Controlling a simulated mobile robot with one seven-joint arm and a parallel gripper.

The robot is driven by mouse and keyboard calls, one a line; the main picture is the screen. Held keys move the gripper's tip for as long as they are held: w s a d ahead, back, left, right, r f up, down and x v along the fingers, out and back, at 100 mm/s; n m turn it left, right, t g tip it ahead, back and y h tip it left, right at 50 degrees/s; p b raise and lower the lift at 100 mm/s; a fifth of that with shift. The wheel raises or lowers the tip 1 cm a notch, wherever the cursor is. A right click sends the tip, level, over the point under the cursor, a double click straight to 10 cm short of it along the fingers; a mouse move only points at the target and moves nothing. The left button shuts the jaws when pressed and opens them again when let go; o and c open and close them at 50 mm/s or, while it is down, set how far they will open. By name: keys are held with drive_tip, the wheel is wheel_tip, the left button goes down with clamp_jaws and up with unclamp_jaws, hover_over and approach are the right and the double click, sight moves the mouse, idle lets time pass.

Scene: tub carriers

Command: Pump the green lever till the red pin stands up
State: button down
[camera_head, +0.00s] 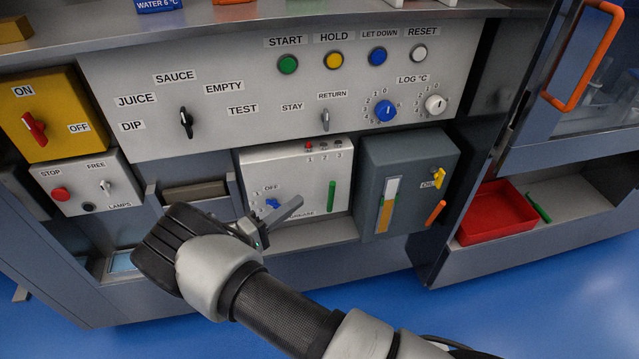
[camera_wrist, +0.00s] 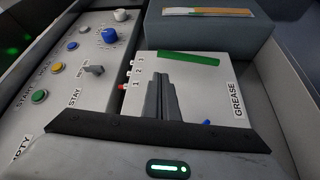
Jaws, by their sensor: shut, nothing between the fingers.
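The green lever (camera_head: 331,197) is a slim bar, upright on the right of the white GREASE box's front (camera_head: 291,174). The wrist view shows the lever (camera_wrist: 188,58) lying across the box's far side. The small red pin (camera_head: 309,147) is at the box's top edge above the 1, beside two greyish pins; it also shows in the wrist view (camera_wrist: 123,87). I cannot tell how far it stands up. My gripper (camera_head: 298,200) is shut and empty, in front of the box, left of the lever and apart from it. In the wrist view my fingers (camera_wrist: 158,78) cover part of the box front.
A blue knob (camera_head: 272,204) marked OFF is at the box's lower left, close to my gripper. A grey box (camera_head: 408,180) with a gauge, yellow tap and orange handle stands to the right. A red tray (camera_head: 497,213) is further right. The shelf before the box is clear.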

sight(321, 185)
drive_tip(key=x, duration=1)
drive_tip(key=shift+b, duration=0.4)
drive_tip(key=shift+s, duration=0.1)
